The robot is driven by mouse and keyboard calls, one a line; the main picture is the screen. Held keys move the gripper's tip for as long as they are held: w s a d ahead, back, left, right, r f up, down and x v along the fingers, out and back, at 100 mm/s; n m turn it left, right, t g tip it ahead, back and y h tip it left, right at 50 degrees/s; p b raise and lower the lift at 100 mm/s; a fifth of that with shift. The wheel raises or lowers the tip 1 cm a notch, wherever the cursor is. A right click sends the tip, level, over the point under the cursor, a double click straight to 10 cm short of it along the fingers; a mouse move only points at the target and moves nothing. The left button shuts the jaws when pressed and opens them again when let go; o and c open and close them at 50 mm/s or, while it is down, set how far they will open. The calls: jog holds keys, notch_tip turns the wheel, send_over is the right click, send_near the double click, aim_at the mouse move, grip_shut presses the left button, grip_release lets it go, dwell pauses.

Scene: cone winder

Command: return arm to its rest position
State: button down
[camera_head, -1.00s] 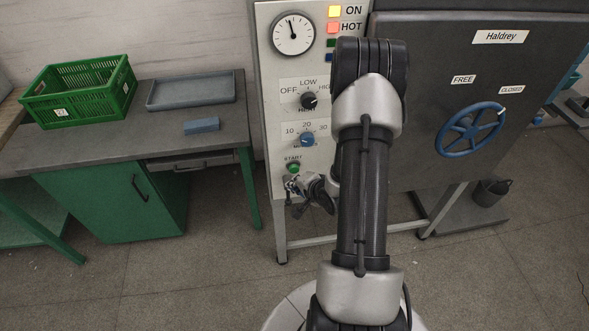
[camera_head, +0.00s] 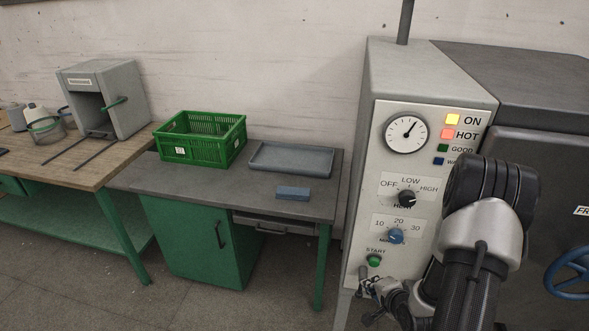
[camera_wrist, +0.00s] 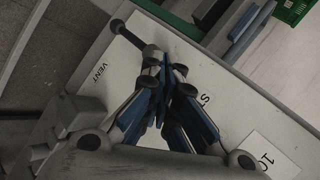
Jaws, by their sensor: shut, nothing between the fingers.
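My gripper (camera_head: 372,300) is small in the head view, just below the green START button (camera_head: 374,261) on the machine's light grey control panel (camera_head: 365,215). In the wrist view its blue-padded fingers (camera_wrist: 166,72) are together with nothing between them, in front of the pale panel. The START label is partly hidden behind them. A dark lever with a round knob (camera_wrist: 118,25) lies just beyond the fingertips, near the VENT label (camera_wrist: 100,72). I cannot tell whether the fingers touch it. My arm is bent in front of the machine at the right.
A grey bench (camera_head: 225,191) holds a green crate (camera_head: 201,151), a shallow grey tray (camera_head: 290,172) and a blue block (camera_head: 293,193). A wooden table (camera_head: 85,168) stands left. The machine's dark door and blue handwheel (camera_head: 572,274) are at the right. Open floor lies in front.

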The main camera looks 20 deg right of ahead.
jog(key=shift+r, duration=0.1)
jog(key=a+r+n+g, duration=0.1)
jog(key=a+r+n, duration=0.2)
jog(key=r, duration=0.4)
jog(key=a+r+n+g+h, duration=0.1)
jog(key=a+r+n, duration=0.2)
jog(key=r, duration=0.4)
jog(key=a+r+n+g, duration=0.1)
jog(key=a+r+n, duration=0.2)
jog(key=r, duration=0.5)
jog(key=s+a+r+n+g+y, duration=0.1)
jog(key=s+a+r+n, duration=0.3)
jog(key=s+a, duration=0.4)
jog(key=s+a+r+n+y, duration=0.1)
jog(key=s+a+r+n, duration=0.3)
jog(key=s+a, duration=0.4)
jog(key=shift+s+r+g+y, duration=0.35)
jog(key=shift+s+r, duration=0.35)
jog(key=shift+s, duration=0.5)
